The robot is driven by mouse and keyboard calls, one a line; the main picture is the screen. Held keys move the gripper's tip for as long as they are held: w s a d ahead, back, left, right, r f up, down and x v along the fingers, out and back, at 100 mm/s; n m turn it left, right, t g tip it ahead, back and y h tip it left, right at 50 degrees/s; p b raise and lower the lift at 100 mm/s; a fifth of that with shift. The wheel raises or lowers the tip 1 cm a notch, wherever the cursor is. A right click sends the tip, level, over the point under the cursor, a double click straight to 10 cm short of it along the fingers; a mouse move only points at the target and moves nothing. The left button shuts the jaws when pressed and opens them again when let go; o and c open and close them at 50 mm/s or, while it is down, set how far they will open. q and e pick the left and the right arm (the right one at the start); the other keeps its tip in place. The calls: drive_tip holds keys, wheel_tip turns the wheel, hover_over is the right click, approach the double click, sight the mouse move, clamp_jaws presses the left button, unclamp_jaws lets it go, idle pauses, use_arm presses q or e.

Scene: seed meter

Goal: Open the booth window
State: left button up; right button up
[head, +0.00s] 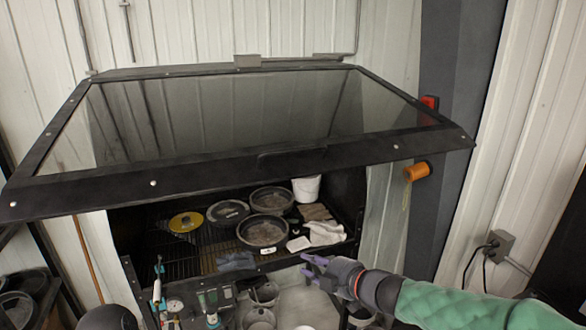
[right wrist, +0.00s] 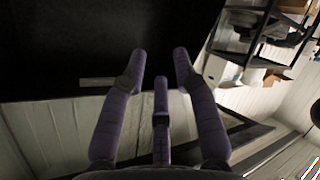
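The booth window (head: 250,115), a glass pane in a black frame, stands swung up and outward, tilted above the booth opening. A low dark handle (head: 292,153) sits on its front rail. My right gripper (head: 308,268) is below that rail, in front of the booth's lower edge, apart from the window in the head view. In the right wrist view its purple fingers (right wrist: 156,72) are spread with nothing between them. A dark panel (right wrist: 70,40) fills the upper left there; I cannot tell which part it is. My left gripper is not in view.
Inside the booth are dark round pans (head: 263,232), a yellow disc (head: 186,222), a white cup (head: 306,189) and a white cloth (head: 326,233). Bottles and tools (head: 208,302) stand at the front. An orange cylinder (head: 417,171) juts from the dark post at right.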

wheel_tip(320, 180, up, 16)
drive_tip(key=s+r+n+t+y+p, duration=0.1)
drive_tip(key=s+n+p, duration=0.1)
drive_tip(key=n+p, duration=0.2)
drive_tip(key=n+t+p, duration=0.1)
drive_tip(key=n+p, duration=0.3)
drive_tip(key=n, duration=0.1)
approach(295, 149)
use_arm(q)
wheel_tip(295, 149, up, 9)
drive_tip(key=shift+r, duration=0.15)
use_arm(e)
drive_tip(key=shift+y, duration=0.3)
drive_tip(key=x, duration=1)
drive_tip(key=shift+w+a+f, duration=0.1)
drive_tip(key=shift+w+f, duration=0.1)
drive_tip(key=shift+w, duration=0.05)
clamp_jaws()
